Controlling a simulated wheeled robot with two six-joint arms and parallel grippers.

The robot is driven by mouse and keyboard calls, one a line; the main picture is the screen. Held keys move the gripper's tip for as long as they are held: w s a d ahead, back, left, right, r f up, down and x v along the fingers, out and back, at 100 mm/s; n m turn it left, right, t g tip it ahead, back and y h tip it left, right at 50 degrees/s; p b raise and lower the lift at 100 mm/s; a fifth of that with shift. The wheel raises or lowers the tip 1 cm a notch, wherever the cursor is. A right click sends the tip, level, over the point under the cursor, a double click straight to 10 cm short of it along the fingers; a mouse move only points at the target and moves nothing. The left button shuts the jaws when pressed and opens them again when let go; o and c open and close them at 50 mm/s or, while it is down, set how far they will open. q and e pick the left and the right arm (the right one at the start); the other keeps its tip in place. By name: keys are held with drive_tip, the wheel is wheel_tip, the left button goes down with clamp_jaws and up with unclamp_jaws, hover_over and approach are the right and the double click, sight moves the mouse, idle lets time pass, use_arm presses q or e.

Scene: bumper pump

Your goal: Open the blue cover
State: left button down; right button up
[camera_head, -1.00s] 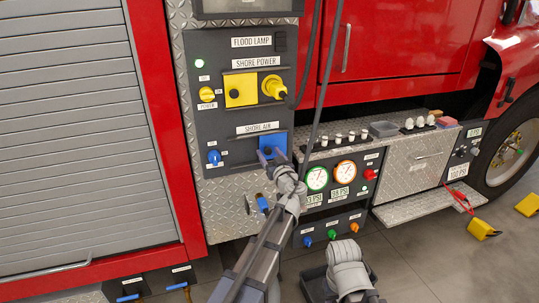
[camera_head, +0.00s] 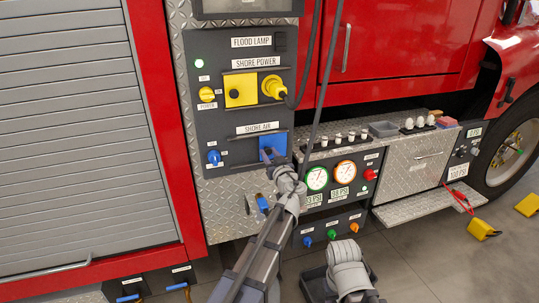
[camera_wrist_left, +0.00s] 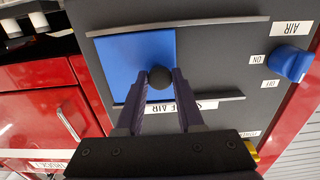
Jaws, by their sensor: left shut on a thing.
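The blue cover (camera_head: 279,142) sits at the right end of the rails under the SHORE AIR label in the head view. In the left wrist view, which looks upside down, the blue cover (camera_wrist_left: 120,65) is a flat square plate with a round black knob (camera_wrist_left: 160,77) near its edge. My left gripper (camera_head: 268,154) is at the cover; in the wrist view its fingers (camera_wrist_left: 159,84) are shut on the knob, one on each side. The knob is partly hidden by the fingers. My right gripper is not in view.
Two rails (camera_wrist_left: 190,24) run above and below the cover; the dark panel between them, beside the cover, is clear. A blue knob (camera_head: 214,156) is to the left. A yellow cover (camera_head: 241,90) and yellow plug (camera_head: 274,87) are above. A dark cable (camera_head: 318,85) hangs nearby on the right.

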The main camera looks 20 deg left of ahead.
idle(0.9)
use_arm(q)
drive_tip(key=s+a, duration=0.4)
drive_tip(key=a, duration=0.1)
drive_tip(key=s+a, duration=0.1)
drive_tip(key=a, duration=0.2)
drive_tip(key=shift+s+a, duration=0.25)
drive_tip(key=shift+s, duration=0.15)
drive_tip(key=c, duration=0.5)
unclamp_jaws()
drive_tip(key=shift+d, duration=0.1)
drive_tip(key=v, duration=0.7)
drive_tip(key=shift+s+d, duration=0.15)
drive_tip(key=shift+s, duration=0.15)
